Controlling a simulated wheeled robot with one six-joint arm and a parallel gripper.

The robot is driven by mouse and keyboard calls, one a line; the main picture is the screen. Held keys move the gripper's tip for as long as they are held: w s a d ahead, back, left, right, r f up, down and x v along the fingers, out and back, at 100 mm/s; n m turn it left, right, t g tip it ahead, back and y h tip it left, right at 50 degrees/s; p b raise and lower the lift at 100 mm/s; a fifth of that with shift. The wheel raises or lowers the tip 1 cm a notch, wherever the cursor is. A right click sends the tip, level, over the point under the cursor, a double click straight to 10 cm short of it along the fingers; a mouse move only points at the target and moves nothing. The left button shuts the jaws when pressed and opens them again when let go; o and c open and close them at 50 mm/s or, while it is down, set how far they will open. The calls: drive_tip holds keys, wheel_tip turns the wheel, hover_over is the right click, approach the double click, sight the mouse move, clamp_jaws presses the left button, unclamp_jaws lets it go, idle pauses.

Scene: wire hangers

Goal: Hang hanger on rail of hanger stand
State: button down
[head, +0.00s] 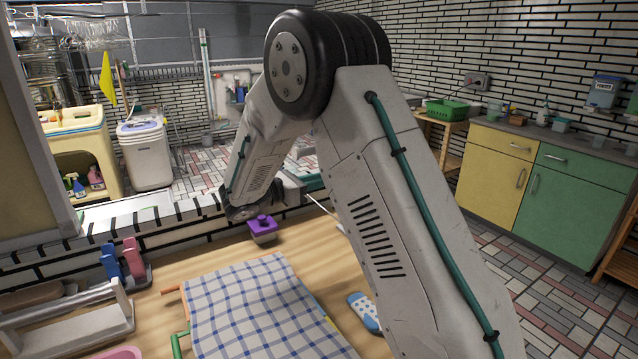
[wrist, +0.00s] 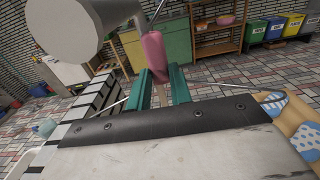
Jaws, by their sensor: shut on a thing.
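In the wrist view, my gripper (wrist: 160,82) has its teal jaws shut on a wire hanger (wrist: 222,85). The hanger's thin wire runs out to both sides, and its pink neck (wrist: 153,52) stands up between the jaws, with thin wire above it. A pale cylinder (wrist: 62,28) is close beyond, at the upper left; it may be the stand's rail, but I cannot tell. Whether the hook touches it is unclear. In the head view, my arm hides most of the gripper and hanger; a bit of wire (head: 322,207) shows beside it.
Cabinets (head: 545,190) stand right.

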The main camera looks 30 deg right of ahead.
drive_tip(key=shift+w+f, duration=0.55)
drive_tip(key=shift+w, duration=0.15)
drive_tip(key=shift+w+f, duration=0.5)
drive_tip(key=shift+w, duration=0.2)
drive_tip(key=c, duration=1.2)
unclamp_jaws()
drive_tip(key=shift+a, duration=0.1)
